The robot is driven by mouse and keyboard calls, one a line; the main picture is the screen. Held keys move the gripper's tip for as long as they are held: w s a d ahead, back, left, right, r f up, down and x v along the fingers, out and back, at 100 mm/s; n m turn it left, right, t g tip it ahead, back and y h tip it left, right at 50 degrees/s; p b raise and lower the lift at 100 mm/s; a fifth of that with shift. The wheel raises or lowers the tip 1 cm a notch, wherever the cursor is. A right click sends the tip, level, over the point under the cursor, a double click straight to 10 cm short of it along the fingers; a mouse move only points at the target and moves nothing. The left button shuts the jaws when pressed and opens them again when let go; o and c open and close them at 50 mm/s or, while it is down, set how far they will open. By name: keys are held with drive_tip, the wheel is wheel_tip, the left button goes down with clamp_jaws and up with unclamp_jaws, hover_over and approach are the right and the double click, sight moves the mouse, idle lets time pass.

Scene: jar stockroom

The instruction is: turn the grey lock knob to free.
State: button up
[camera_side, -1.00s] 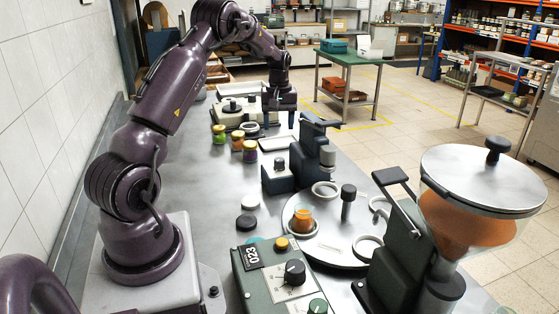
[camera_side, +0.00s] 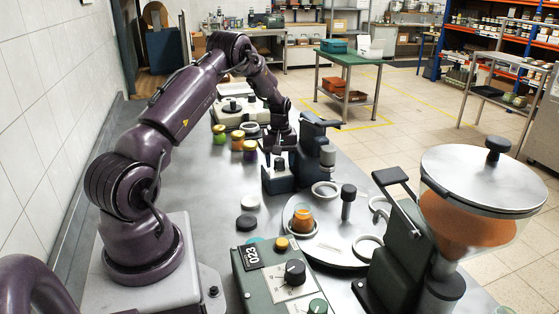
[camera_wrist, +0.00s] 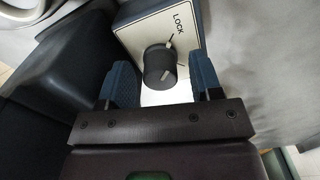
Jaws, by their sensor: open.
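The grey lock knob (camera_wrist: 158,72) is a dark round knob on a pale plate (camera_wrist: 143,30) printed with the word LOCK. A pale pointer line on its top lies near the dark mark beside that word. In the side view the small lock box (camera_side: 277,183) stands at the foot of the dark press, under my wrist. My gripper (camera_wrist: 162,74) is open, one blue finger on each side of the knob, with visible gaps. In the side view my gripper (camera_side: 279,152) is over the box, and the fingers are hard to make out.
The dark press (camera_side: 307,160) stands close to the right of the box. Small jars (camera_side: 236,141) stand to the left. A round turntable (camera_side: 330,248) with an orange-filled jar (camera_side: 302,218) and a hopper (camera_side: 470,190) are in front. Two dark-looking and pale lids lie left of the turntable.

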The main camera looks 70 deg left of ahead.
drive_tip(key=c, duration=0.9)
